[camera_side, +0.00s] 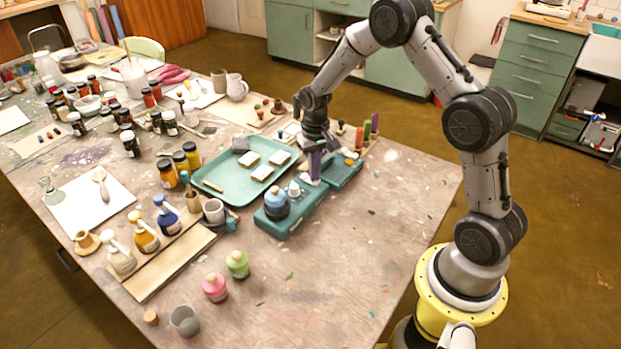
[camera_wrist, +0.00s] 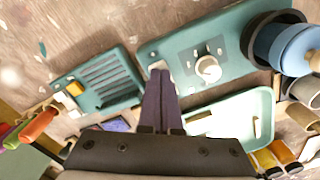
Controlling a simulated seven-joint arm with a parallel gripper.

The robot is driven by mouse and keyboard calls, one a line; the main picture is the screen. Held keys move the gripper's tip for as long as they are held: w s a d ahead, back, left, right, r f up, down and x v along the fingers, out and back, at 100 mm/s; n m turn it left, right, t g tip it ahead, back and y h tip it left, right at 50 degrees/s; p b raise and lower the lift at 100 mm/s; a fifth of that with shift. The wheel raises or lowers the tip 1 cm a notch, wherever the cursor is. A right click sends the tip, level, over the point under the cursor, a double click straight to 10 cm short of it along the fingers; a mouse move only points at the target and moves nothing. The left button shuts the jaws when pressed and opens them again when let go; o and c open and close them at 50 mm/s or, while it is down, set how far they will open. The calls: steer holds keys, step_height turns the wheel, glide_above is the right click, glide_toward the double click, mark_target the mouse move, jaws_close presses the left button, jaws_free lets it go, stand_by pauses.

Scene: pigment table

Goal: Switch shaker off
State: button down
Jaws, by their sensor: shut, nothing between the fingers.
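The shaker is a teal box (camera_side: 300,219) with a blue-capped jar (camera_side: 276,202) in a dark holder at one end. In the wrist view the shaker (camera_wrist: 170,48) runs across the upper right, with a white knob (camera_wrist: 208,69) on a grey plate and the blue jar (camera_wrist: 295,48) at the right. Small marks surround the knob; I cannot read its setting. My gripper (camera_side: 314,181) points down over the shaker's far end. In the wrist view its purple fingers (camera_wrist: 160,72) are together and empty, left of the knob and apart from it.
A second teal unit with slots (camera_side: 346,174) and an orange block stands just beyond the shaker; it also shows in the wrist view (camera_wrist: 105,82). A teal tray (camera_side: 232,194) with pale blocks lies to the left. Bottles crowd the left; the right front table is clear.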

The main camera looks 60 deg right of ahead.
steer(key=shift+f, duration=0.1)
steer(key=shift+r, duration=3.55)
steer(key=shift+a, duration=0.1)
